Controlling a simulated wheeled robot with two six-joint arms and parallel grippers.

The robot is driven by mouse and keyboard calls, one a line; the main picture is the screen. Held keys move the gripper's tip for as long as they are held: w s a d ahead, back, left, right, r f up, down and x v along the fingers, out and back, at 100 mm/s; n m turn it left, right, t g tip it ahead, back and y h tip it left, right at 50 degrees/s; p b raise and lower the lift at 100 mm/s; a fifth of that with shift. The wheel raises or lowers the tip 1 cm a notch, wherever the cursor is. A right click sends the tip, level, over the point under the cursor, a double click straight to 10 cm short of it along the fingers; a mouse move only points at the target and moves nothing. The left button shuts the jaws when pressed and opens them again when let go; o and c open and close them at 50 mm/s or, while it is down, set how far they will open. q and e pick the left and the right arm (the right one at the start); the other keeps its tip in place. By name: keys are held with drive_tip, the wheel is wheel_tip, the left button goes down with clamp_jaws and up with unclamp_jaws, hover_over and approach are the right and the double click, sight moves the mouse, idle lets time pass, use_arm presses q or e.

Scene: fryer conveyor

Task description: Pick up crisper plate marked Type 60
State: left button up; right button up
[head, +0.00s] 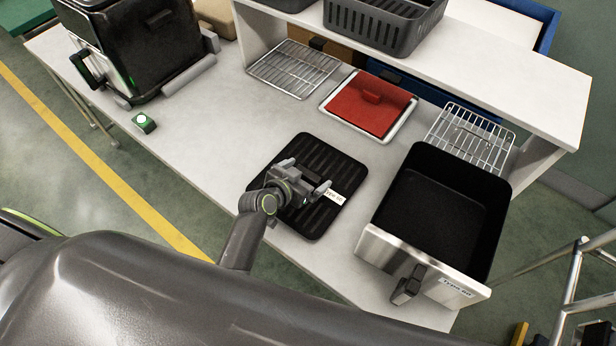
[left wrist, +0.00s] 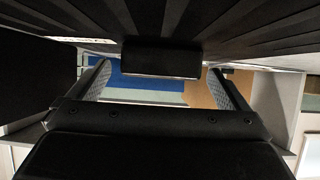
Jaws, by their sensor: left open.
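The crisper plate (head: 307,150) is black, ribbed and rounded at the corners. It lies flat on the white table, with a white label (head: 334,197) that seems to read Type 60 at its right edge. My left gripper (head: 304,178) is open low over the plate's middle and hides part of it. In the left wrist view the ribbed plate (left wrist: 240,22) spans the top, and a black block, its handle (left wrist: 160,58), shows between the two spread fingers. The fingers appear apart from the block. My right gripper is not in view.
A black fryer drawer (head: 375,244) with a steel front and a Type 60 label stands close to the plate's right. Behind are a red pad in a white tray (head: 327,109), wire racks (head: 294,68) and a raised shelf (head: 520,80).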

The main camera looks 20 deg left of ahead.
use_arm(q)
drive_tip(key=shift+w+d+f, duration=0.15)
drive_tip(key=shift+w+f, duration=0.2)
drive_tip(key=shift+w, duration=0.2)
drive_tip(key=c, duration=1.1)
drive_tip(key=shift+c, duration=0.5)
drive_tip(key=shift+r, duration=0.15)
